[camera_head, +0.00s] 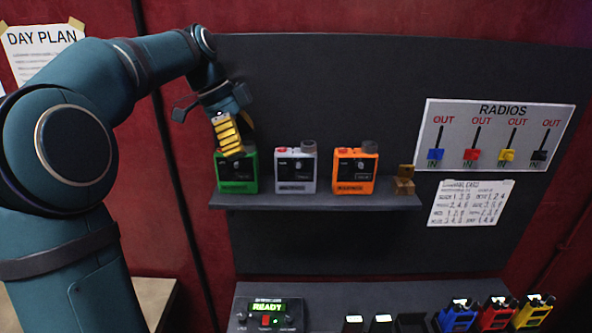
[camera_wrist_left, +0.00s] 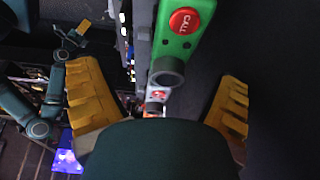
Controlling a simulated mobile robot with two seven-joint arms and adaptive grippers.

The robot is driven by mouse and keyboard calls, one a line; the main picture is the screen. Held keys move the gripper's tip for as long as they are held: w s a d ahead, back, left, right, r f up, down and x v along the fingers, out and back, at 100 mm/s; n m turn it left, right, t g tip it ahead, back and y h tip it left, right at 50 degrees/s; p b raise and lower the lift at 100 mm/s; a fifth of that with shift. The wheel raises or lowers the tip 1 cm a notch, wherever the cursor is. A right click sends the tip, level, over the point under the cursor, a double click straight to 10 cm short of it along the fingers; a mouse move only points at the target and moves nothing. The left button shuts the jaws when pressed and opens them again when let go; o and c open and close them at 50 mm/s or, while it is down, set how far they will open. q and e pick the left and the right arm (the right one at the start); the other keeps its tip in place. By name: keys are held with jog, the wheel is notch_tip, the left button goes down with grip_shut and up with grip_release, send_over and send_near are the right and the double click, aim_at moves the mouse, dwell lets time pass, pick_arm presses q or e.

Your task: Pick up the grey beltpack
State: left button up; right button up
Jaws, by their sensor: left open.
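The grey beltpack (camera_head: 296,172) stands upright on a shelf, between a green beltpack (camera_head: 237,175) and an orange beltpack (camera_head: 355,175). It has a red button and a dark knob on top. My left gripper (camera_head: 233,125) is open and empty, just above the green beltpack and to the left of the grey one. In the left wrist view the open fingers of my left gripper (camera_wrist_left: 160,103) flank the green beltpack's (camera_wrist_left: 178,42) knob end. The grey beltpack (camera_wrist_left: 157,94) shows small beyond it, partly hidden. My right gripper (camera_wrist_left: 73,38) shows small in the left wrist view.
A brass-coloured block (camera_head: 404,184) sits at the right end of the shelf (camera_head: 320,202). A RADIOS board (camera_head: 497,133) hangs at right. Below, a READY panel (camera_head: 268,312) and blue, red and yellow radios (camera_head: 497,314) stand on a lower surface.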

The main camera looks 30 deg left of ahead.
aim_at(295, 152)
pick_arm(q)
jog(key=w+d, duration=0.1)
jog(key=d, duration=0.1)
jog(key=w+d, duration=0.2)
jog(key=d, duration=0.1)
jog(key=w+d, duration=0.1)
jog(key=d, duration=0.1)
jog(key=shift+w+d+p, duration=0.3)
jog(key=shift+w+d, duration=0.05)
jog(key=shift+w, duration=0.05)
jog(key=x, duration=0.5)
jog(key=shift+w+d, duration=0.1)
jog(key=shift+d, duration=0.05)
jog(key=shift+c, duration=0.2)
